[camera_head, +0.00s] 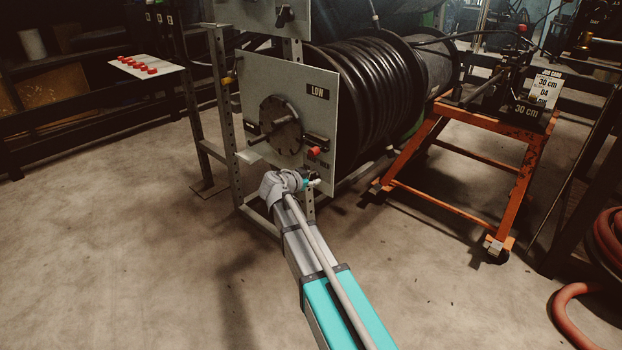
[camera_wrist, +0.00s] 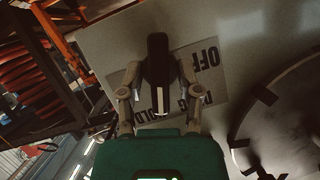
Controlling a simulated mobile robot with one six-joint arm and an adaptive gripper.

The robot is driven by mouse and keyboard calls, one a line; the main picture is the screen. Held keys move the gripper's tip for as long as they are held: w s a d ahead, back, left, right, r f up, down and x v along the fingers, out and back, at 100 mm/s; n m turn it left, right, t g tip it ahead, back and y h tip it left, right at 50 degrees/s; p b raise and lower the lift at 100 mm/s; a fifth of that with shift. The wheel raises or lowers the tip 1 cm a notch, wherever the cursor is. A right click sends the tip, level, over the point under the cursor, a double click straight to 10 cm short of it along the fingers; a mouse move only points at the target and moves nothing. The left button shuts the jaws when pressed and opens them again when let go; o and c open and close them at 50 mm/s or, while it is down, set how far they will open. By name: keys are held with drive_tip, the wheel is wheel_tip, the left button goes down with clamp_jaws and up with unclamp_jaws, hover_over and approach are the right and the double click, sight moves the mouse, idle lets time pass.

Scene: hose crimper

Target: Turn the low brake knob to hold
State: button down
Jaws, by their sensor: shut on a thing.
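The low brake knob (camera_wrist: 158,62) is a black bar-shaped knob with a white strip near its lower end in the wrist view. My gripper (camera_wrist: 157,78) has one finger on each side of it and is shut on it. Lettering (camera_wrist: 205,60) reading OFF lies right of the knob, and partly covered words, one ending in OLD, lie below it. The white strip is beside these lower words; its exact setting is hard to tell. In the head view the grey panel (camera_head: 255,85) marked LOW stands ahead, with my arm reaching its lower right part.
A large reel of black hose (camera_head: 360,85) is behind the panel. An orange stand (camera_head: 470,165) is at the right. The floor at left is clear.

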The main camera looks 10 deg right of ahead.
drive_tip(key=shift+m+t+b, duration=0.4)
drive_tip(key=shift+m+t, duration=0.2)
drive_tip(key=shift+m, duration=0.3)
drive_tip(key=c, duration=0.6)
unclamp_jaws()
drive_tip(key=shift+n+g, duration=0.3)
